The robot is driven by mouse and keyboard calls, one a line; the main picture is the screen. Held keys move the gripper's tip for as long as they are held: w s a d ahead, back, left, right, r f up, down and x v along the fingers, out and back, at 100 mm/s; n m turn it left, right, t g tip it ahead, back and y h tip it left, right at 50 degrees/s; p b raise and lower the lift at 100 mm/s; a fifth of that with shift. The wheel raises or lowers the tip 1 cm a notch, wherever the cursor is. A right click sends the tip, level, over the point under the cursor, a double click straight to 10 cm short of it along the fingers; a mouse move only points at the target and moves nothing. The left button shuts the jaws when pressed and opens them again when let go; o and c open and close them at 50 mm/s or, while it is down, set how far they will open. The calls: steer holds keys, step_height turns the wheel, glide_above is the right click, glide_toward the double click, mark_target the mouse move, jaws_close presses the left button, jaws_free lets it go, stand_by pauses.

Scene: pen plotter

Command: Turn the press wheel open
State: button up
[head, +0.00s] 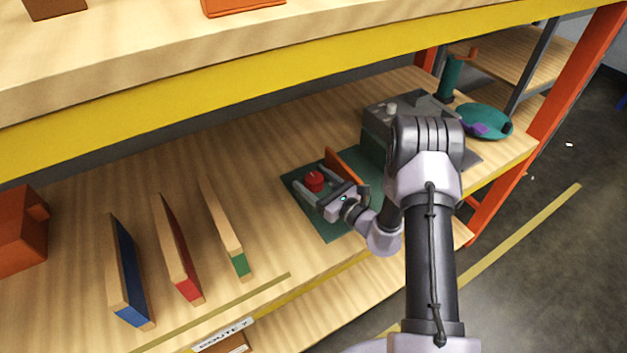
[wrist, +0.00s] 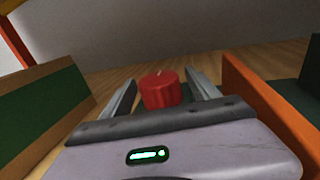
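A red ribbed knob (head: 314,181), which looks like the press wheel, stands on a dark green mat (head: 331,228) on the shelf. In the wrist view the red knob (wrist: 160,93) has a light mark on its top and sits ahead of my palm. My gripper (head: 312,186) is open, with its fingers reaching along both sides of the knob. In the wrist view a gap shows on the finger sides (wrist: 161,80), most clearly at the right. I cannot tell whether either finger touches. The knob's base is hidden behind my gripper's body.
An orange upright panel (head: 346,168) stands close right of my gripper. A grey machine (head: 378,122) sits behind my arm, with a teal round tray (head: 486,121) farther right. Upright boards (head: 178,250) stand at the left. A yellow-edged shelf (head: 210,95) hangs above.

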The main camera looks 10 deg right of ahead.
steer(key=p+v, duration=0.3)
steer(key=v, duration=1.4)
steer(key=shift+s+d, duration=0.15)
steer(key=shift+s, duration=0.1)
